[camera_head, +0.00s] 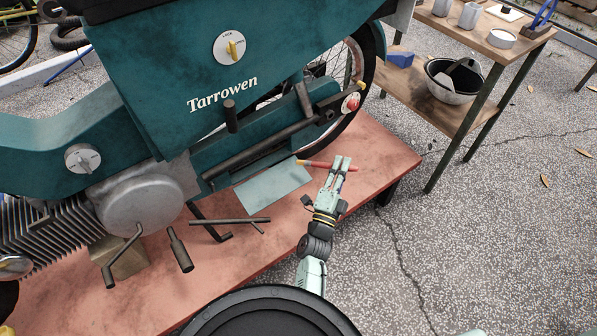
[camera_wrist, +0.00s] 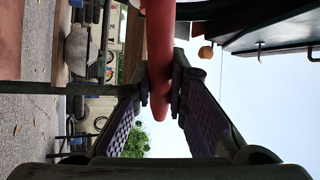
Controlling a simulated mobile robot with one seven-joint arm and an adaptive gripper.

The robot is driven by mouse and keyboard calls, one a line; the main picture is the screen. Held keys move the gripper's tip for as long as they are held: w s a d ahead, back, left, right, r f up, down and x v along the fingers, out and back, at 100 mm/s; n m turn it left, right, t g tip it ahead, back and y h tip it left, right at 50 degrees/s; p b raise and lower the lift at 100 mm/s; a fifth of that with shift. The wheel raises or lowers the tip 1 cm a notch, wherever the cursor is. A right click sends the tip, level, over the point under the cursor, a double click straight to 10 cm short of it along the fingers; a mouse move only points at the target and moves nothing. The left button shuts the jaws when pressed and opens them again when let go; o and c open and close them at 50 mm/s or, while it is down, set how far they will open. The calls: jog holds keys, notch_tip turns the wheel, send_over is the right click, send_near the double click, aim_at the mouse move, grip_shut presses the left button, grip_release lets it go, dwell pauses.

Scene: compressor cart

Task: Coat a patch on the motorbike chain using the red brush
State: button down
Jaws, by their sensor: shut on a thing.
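The red brush (camera_head: 317,164) is held crosswise in my gripper (camera_head: 342,163), its pale yellowish end pointing left toward the motorbike (camera_head: 160,95). In the wrist view the red handle (camera_wrist: 159,45) runs between the two fingers of my gripper (camera_wrist: 160,88), which are shut on it. The brush is near the lower rear of the bike, in front of the rear wheel and above the red stand top; I see no clear contact with the bike. A long dark bar (camera_head: 268,143) runs along the bike's lower side; I cannot make out the chain itself.
The bike is on a reddish stand (camera_head: 385,160). A grey-blue sheet (camera_head: 272,187) lies under the bike's rear. The speckled ground at right is mostly clear.

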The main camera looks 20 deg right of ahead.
jog(key=shift+d, duration=0.45)
jog(key=shift+w+a+r+p, duration=0.15)
jog(key=shift+w+a, duration=0.15)
jog(key=shift+w, duration=0.6)
jog(key=shift+w+a+f+p, duration=0.1)
jog(key=shift+w+a, duration=0.25)
jog(key=shift+w, duration=0.6)
jog(key=shift+w+a+r+p, duration=0.15)
jog(key=shift+w+a, duration=0.15)
jog(key=shift+w, duration=0.6)
jog(key=shift+w+a+f, duration=0.1)
jog(key=shift+w+a, duration=0.2)
jog(key=shift+w, duration=0.4)
jog(key=s+a+p, duration=0.2)
jog(key=s+a, duration=0.1)
jog(key=a, duration=0.5)
jog(key=s+a+p, duration=0.2)
jog(key=s+a, duration=0.1)
jog(key=a, duration=0.6)
jog(key=shift+s, duration=0.15)
jog(key=shift+d, duration=0.1)
